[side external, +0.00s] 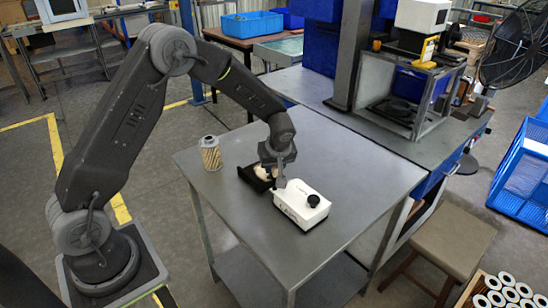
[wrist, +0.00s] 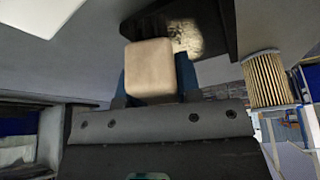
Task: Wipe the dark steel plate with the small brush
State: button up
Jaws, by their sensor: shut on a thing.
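My gripper (side external: 275,172) points down over the middle of the grey table and is shut on the small brush (side external: 265,173). The dark steel plate (side external: 254,181) is a black piece with a raised edge, beside and partly behind the brush. It also shows in the wrist view as a dark slab (wrist: 222,12) behind the bristles. I cannot tell whether the bristles touch it. My gripper hides part of both.
A pleated filter cartridge (side external: 210,154) stands upright at the left and shows in the wrist view (wrist: 267,80). The table's front area (side external: 250,235) is clear.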

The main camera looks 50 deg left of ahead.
aim_at(253, 165)
jog(key=shift+a+f, duration=0.65)
jog(key=shift+f, duration=0.35)
jog(key=shift+c, duration=0.4)
jog(key=shift+a+f, duration=0.1)
jog(key=shift+a, duration=4)
jog(key=shift+d, duration=4.75)
jog(key=shift+s, duration=0.7)
jog(key=shift+a, duration=4.55)
jog(key=shift+d, duration=4.7)
jog(key=shift+a+r, duration=0.15)
jog(key=shift+r, duration=4.05)
